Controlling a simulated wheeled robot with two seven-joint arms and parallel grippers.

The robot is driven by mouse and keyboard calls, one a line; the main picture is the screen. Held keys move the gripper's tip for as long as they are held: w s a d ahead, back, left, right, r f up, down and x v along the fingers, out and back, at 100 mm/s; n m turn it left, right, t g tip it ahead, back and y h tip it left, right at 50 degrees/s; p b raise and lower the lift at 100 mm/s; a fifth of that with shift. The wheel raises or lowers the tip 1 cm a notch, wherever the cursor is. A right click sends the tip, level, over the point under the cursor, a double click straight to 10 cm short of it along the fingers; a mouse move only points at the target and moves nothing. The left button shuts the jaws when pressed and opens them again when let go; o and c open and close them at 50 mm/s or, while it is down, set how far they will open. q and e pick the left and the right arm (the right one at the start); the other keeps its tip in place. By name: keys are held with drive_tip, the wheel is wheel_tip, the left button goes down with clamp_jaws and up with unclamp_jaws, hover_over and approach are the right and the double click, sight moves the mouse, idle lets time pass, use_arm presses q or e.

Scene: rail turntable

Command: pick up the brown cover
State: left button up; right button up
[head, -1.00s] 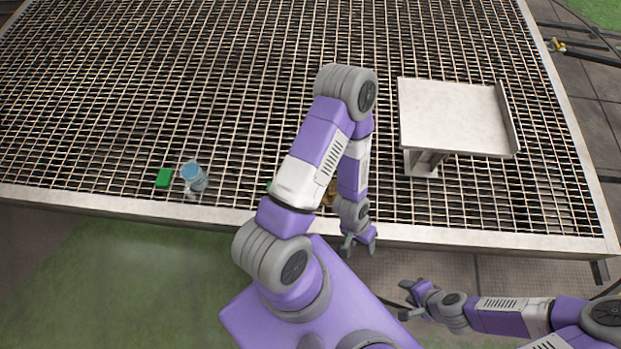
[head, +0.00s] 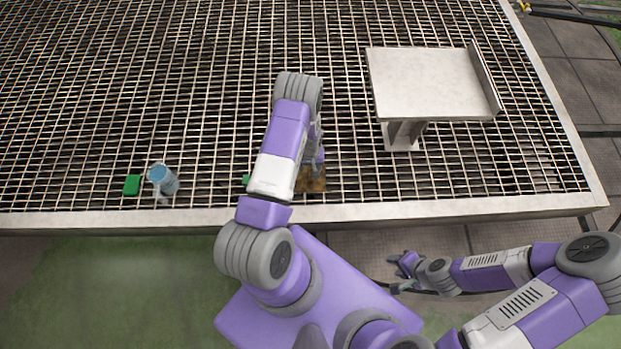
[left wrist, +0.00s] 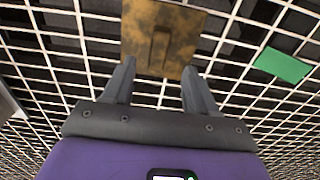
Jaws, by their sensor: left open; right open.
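The brown cover (head: 313,182) lies on the metal grating near its front edge, partly hidden by my left arm in the head view. In the left wrist view it is a mottled brown square plate (left wrist: 181,42) with a raised bar in its middle. My left gripper (left wrist: 158,72) is open and empty, its two fingers pointing at the cover's near edge. Whether the fingers touch it I cannot tell. In the head view the left fingers are hidden behind the arm. My right gripper (head: 402,272) is open and empty, in front of the grating's edge.
A green block (left wrist: 283,65) lies on the grating beside the cover. Another green block (head: 132,185) and a blue-topped canister (head: 163,179) stand further left. A raised metal platform (head: 428,85) stands to the right. The grating behind is clear.

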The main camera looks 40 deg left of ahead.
sight(311, 177)
use_arm(q)
wheel_tip(311, 177, down, 5)
drive_tip(key=shift+d+f+b, duration=0.15)
drive_tip(key=shift+b, duration=1.1)
drive_tip(key=shift+c, duration=0.4)
clamp_jaws()
